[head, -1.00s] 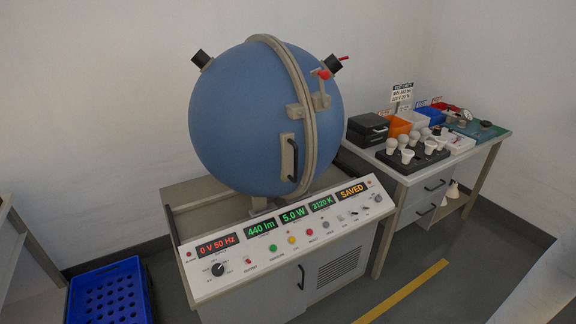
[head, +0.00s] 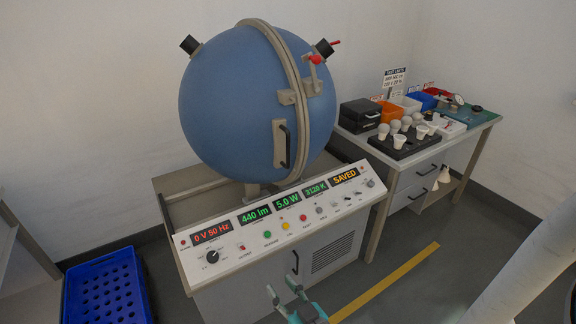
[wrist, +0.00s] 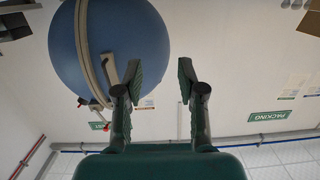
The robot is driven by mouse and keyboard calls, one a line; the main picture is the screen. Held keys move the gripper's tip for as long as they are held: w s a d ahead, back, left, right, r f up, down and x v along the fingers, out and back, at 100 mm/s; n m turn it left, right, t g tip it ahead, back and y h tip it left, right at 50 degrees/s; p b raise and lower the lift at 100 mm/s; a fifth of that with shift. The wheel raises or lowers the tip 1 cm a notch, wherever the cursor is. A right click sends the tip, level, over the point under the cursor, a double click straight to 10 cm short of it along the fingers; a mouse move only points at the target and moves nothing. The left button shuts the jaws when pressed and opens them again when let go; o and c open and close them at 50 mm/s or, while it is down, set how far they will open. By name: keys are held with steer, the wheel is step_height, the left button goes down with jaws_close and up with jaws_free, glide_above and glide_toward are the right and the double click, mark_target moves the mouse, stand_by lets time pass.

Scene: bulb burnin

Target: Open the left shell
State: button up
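A big blue sphere stands on the grey bench, split by a grey rim (head: 290,75) into a left shell (head: 225,105) and a right shell (head: 318,105). The rim halves look together. A black handle on a beige plate (head: 280,140) sits on the left shell near the rim. A red-handled latch (head: 315,62) is at the upper part of the rim. My gripper (head: 282,287) is low in front of the bench, apart from the sphere. In the wrist view its fingers (wrist: 161,80) are spread and empty, with the sphere (wrist: 135,35) behind the left finger.
The control panel (head: 220,258) with lit displays and knobs lies below the sphere. A side table at right holds bulbs, a black case (head: 360,112) and coloured bins. A blue crate (head: 105,290) is on the floor at left.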

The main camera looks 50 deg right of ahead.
steer(key=w+d+r+m+h, duration=0.1)
steer(key=w+d+r+h, duration=0.1)
steer(key=w+d+r, duration=0.85)
steer(key=m+h, duration=0.1)
steer(key=h, duration=0.1)
glide_toward(288, 146)
steer(key=x, duration=1)
steer(key=shift+w+d, duration=0.2)
steer(key=shift+d, duration=0.05)
jaws_close()
steer(key=shift+a, duration=0.1)
